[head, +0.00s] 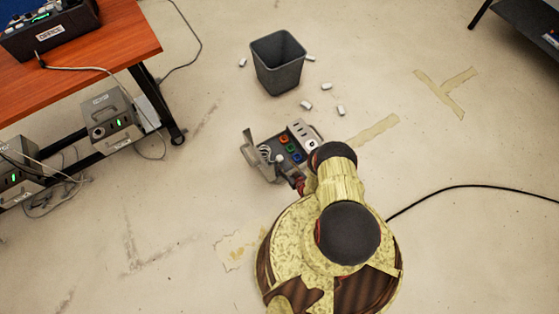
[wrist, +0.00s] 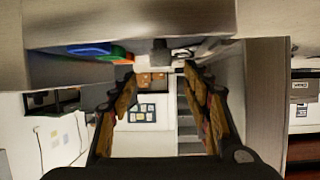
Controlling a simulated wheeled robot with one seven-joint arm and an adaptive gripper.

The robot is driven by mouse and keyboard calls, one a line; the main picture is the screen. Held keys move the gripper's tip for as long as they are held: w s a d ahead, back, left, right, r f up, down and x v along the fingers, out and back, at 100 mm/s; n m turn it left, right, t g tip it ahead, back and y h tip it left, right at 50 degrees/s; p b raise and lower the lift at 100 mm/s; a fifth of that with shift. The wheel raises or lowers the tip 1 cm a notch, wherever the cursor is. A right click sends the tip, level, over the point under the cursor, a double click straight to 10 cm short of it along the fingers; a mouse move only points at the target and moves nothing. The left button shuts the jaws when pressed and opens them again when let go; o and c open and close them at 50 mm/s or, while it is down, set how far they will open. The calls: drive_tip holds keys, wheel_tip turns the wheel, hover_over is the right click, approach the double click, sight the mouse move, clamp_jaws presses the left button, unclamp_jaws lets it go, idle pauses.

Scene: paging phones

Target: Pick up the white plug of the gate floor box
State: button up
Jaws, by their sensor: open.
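An open grey floor box (head: 260,171) lies on the floor mid-picture, its lid tilted up at the left. It has blue, green and red-orange sockets and a white ring socket (head: 312,145). A small white piece (head: 279,158), perhaps the white plug, shows beside the coloured sockets. My gripper (wrist: 160,73) is open in the wrist view, its two brown fingers apart with nothing held between them. Beyond the tips are a dark grey block (wrist: 160,50) and a whitish part beside it; I cannot tell which is the plug. In the head view my arm hides most of the gripper.
A dark waste bin (head: 278,65) stands behind the box, with several white scraps around it. A wooden desk (head: 100,45) is at left, with grey boxes (head: 110,118) and cables below. A black cable (head: 470,187) runs right. The floor at right is mostly clear.

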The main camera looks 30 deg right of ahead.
sight(280, 159)
drive_tip(key=b+x, duration=0.2)
drive_tip(key=x, duration=0.3)
drive_tip(key=shift+w+a+f, duration=0.1)
drive_tip(key=shift+f, duration=0.1)
drive_tip(key=shift+r, duration=0.1)
drive_tip(key=c, duration=0.3)
drive_tip(key=c, duration=0.9)
